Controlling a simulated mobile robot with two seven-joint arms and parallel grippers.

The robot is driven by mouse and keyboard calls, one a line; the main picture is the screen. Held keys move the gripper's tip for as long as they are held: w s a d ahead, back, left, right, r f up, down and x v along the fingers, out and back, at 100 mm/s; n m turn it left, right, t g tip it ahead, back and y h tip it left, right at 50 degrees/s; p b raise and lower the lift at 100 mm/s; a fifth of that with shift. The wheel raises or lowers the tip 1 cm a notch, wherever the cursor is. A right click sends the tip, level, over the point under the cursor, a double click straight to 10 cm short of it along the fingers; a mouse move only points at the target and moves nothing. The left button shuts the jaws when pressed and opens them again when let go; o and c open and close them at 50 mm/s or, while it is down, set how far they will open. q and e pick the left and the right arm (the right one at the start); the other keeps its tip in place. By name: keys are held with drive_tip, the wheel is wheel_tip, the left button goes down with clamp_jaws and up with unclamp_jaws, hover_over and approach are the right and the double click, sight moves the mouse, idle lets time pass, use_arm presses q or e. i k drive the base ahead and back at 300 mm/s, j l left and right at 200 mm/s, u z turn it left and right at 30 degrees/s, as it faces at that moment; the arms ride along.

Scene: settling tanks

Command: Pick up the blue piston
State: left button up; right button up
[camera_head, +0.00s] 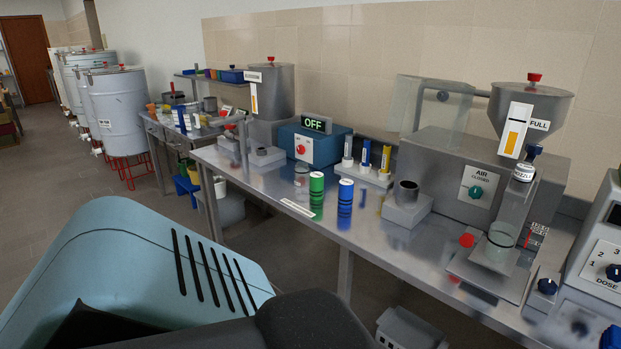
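A slim blue piece (366,154) stands upright in a pale rack (372,180) on the steel bench, between a white piece (348,148) and a yellow one (386,158). It looks like a piston, but it is small here. A wider blue cylinder (345,191) with a white top stands in front of the rack, beside a green cylinder (317,184) of the same shape. I cannot tell for certain which blue thing is the piston. Neither gripper is in view.
The steel bench (385,240) runs along the wall. A blue box (325,150) with an OFF display stands left of the rack. The bench front is mostly clear.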

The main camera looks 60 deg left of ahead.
sight(347, 186)
drive_tip(key=u, duration=1.4)
drive_tip(key=i+j+u, duration=0.25)
drive_tip(key=i+j, duration=0.55)
drive_tip(key=i, duration=0.15)
